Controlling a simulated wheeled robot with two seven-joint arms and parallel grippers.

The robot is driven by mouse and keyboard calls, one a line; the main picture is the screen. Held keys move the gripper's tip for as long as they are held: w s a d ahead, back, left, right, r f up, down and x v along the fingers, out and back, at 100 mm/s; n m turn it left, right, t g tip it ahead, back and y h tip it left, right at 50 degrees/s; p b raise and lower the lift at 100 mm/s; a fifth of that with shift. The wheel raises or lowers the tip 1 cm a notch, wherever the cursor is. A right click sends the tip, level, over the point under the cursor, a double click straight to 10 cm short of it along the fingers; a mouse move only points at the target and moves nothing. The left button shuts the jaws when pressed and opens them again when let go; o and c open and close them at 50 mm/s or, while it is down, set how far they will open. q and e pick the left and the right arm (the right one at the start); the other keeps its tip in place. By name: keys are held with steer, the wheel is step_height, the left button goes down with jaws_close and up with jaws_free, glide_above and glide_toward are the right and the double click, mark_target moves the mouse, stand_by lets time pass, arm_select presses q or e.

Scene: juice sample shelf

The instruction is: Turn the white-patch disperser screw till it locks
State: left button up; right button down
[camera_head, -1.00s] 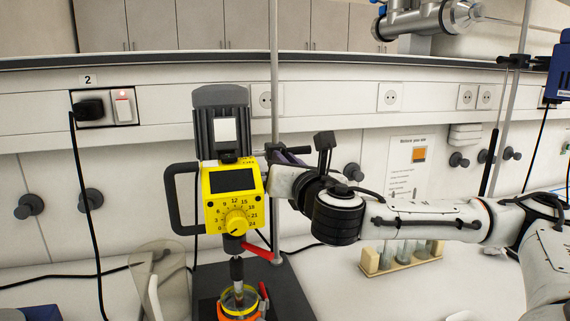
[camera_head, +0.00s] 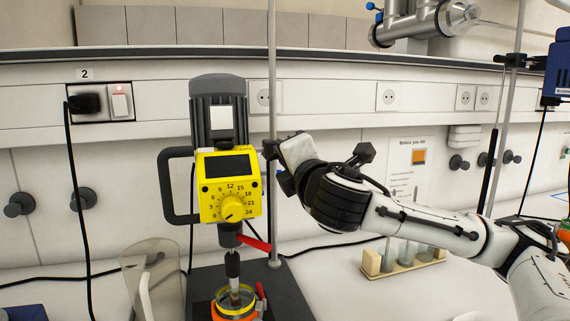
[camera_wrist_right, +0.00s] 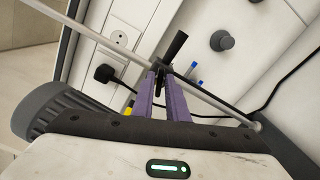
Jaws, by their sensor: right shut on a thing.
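The disperser (camera_head: 230,188) is a yellow unit with a dial and dark display, under a grey motor housing with a white patch (camera_head: 222,118). It is mounted on an upright metal rod (camera_head: 273,90). My right gripper (camera_head: 272,160) reaches in from the right, just behind the yellow unit at the rod; its fingertips are mostly hidden there. In the right wrist view its purple fingers (camera_wrist_right: 163,75) are closed together at a black clamp screw (camera_wrist_right: 174,48) beside the rod (camera_wrist_right: 215,101). The exact contact is partly hidden. My left gripper is out of view.
A jar with a yellow rim (camera_head: 236,300) stands under the disperser shaft, near a red lever (camera_head: 256,243). A clear curved shield (camera_head: 150,280) is at left. A rack of tubes (camera_head: 403,259) stands at right, behind my right arm. Black cables cross the wall.

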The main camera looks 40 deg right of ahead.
arm_select(q)
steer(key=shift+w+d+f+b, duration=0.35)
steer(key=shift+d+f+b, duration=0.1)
steer(key=shift+b, duration=0.4)
arm_select(e)
steer(key=m, duration=0.4)
steer(key=shift+f, duration=0.1)
steer(key=shift+m, duration=0.3)
steer(key=c, duration=1.8)
jaws_free()
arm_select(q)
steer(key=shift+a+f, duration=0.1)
